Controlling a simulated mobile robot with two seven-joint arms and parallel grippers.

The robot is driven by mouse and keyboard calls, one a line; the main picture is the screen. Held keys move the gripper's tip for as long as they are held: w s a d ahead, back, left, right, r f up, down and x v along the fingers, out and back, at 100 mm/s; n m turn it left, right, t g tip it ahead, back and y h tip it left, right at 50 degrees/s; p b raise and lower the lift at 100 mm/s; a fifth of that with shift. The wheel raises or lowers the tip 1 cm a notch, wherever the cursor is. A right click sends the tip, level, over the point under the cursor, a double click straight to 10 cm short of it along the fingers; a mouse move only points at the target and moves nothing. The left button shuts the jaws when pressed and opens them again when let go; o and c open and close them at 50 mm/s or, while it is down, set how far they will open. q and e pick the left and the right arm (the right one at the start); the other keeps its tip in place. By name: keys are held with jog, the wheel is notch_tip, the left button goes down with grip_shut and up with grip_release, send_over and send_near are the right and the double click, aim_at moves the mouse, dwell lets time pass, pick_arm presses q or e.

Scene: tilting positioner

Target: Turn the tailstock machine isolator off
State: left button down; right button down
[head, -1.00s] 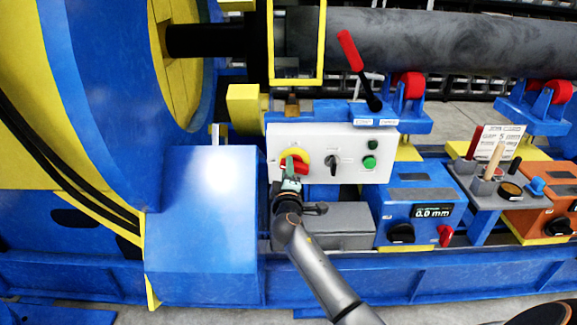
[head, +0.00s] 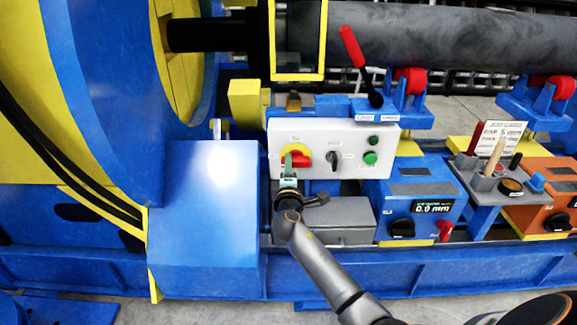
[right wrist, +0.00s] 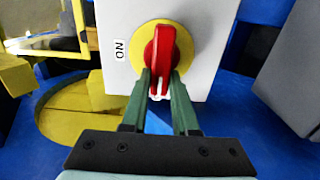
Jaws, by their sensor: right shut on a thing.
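The isolator is a red handle (head: 301,160) on a round yellow plate (head: 288,151), at the left of a white control panel (head: 352,139). In the right wrist view the red handle (right wrist: 160,58) stands upright in the picture on its yellow plate (right wrist: 141,77). The ON mark (right wrist: 121,50) is to the left of the plate, so the handle lies across the ON direction. My right gripper (head: 289,168) comes from below. Its two green fingers (right wrist: 163,85) are shut on the handle's lower end in the wrist view. My left gripper is not in view.
The panel also carries a black selector (head: 334,158) and a green button (head: 370,158). A grey box (head: 338,221) sits just below and right of my right gripper. A blue housing (head: 205,230) stands to the left. A red-handled lever (head: 352,48) rises above the panel.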

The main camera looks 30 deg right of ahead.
jog(key=shift+r, duration=0.1)
jog(key=c, duration=0.7)
grip_release()
jog(key=p+v, duration=0.1)
jog(key=v, duration=1.1)
jog(key=shift+s, duration=0.25)
jog(key=shift+f, duration=0.2)
